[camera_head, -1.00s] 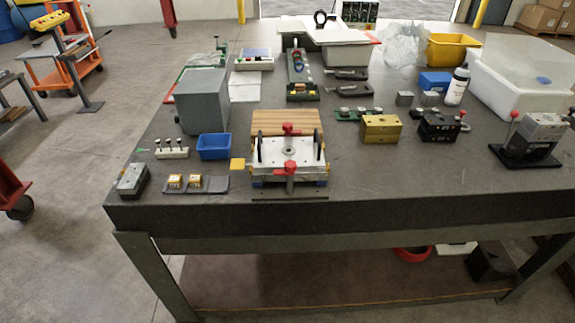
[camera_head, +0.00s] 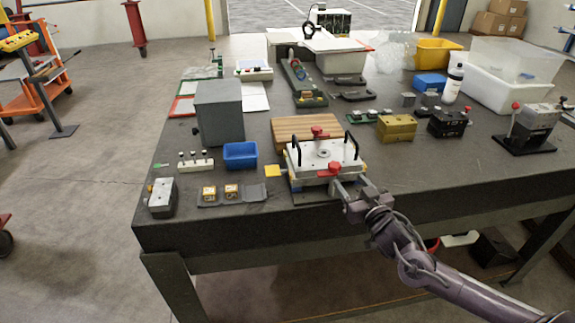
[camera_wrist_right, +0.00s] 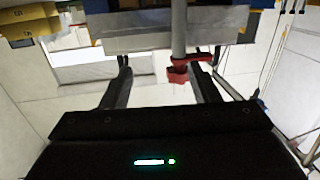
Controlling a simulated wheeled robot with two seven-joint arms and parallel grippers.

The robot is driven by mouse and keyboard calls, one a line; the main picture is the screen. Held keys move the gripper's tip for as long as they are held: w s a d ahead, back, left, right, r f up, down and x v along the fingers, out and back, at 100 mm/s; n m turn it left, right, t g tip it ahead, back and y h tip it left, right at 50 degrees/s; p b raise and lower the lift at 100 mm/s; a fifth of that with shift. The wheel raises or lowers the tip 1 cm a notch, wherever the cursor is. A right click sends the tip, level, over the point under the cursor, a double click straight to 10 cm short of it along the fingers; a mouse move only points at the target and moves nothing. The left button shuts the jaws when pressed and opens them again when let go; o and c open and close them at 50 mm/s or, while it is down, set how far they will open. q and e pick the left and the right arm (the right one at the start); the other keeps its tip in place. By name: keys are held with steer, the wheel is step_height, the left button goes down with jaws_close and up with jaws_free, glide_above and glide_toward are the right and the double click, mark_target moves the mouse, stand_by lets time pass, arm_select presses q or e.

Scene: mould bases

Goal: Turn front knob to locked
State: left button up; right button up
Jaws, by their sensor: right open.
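The mould base (camera_head: 306,158) is a pale metal block with black handles at the front of the dark table. Its front red knob (camera_head: 335,168) sits at the near edge, and a second red knob (camera_head: 318,132) is at the back. My right gripper (camera_head: 345,188) is open at the front knob, coming from the lower right. In the right wrist view, the red knob (camera_wrist_right: 188,68) on its grey shaft lies close to the right finger of my gripper (camera_wrist_right: 162,68), with a wide gap to the left finger. Contact cannot be told. My left gripper is not in view.
A wooden board (camera_head: 306,128) lies behind the mould base. A yellow block (camera_head: 274,171) and blue bin (camera_head: 240,155) are to its left. A brass block (camera_head: 397,128) and dark block (camera_head: 449,122) stand to the right. The right front tabletop is clear.

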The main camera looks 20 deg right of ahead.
mark_target(331, 162)
steer(key=a+r, duration=0.1)
steer(key=w+a+r, duration=0.1)
steer(key=shift+a+r+t+y, duration=0.3)
steer(key=shift+a+y, duration=0.05)
steer(key=shift+y, duration=0.05)
steer(key=shift+w+d, duration=0.35)
steer(key=shift+w, duration=0.15)
steer(key=w+p, duration=0.1)
steer(key=w, duration=0.4)
steer(key=shift+w, duration=0.15)
steer(key=shift+w+f, duration=0.1)
steer(key=shift+w, duration=0.45)
steer(key=shift+c, duration=0.2)
steer(key=c, duration=0.9)
